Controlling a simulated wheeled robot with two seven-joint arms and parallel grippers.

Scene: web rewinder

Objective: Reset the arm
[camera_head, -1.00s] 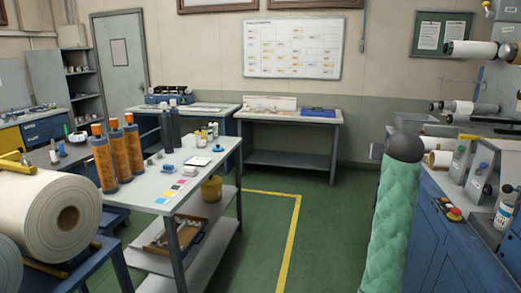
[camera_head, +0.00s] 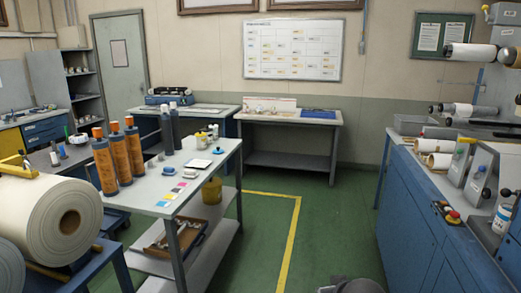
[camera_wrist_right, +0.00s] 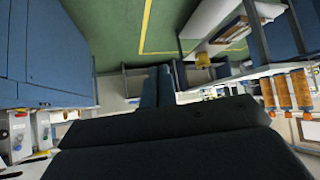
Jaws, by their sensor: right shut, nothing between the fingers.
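My right gripper (camera_wrist_right: 158,88) shows in the right wrist view. Its dark fingers lie together with no visible gap and nothing between them, over green floor. In the head view only a grey rounded part of my arm (camera_head: 352,285) shows at the bottom edge; the rest of that arm is out of view. My left gripper is in neither view.
A blue machine cabinet (camera_head: 410,205) with rollers stands on the right. A grey table (camera_head: 200,188) with orange bottles (camera_head: 112,160) stands left of centre. A large white roll (camera_head: 55,222) is at the far left. The green floor (camera_head: 330,215) between is clear.

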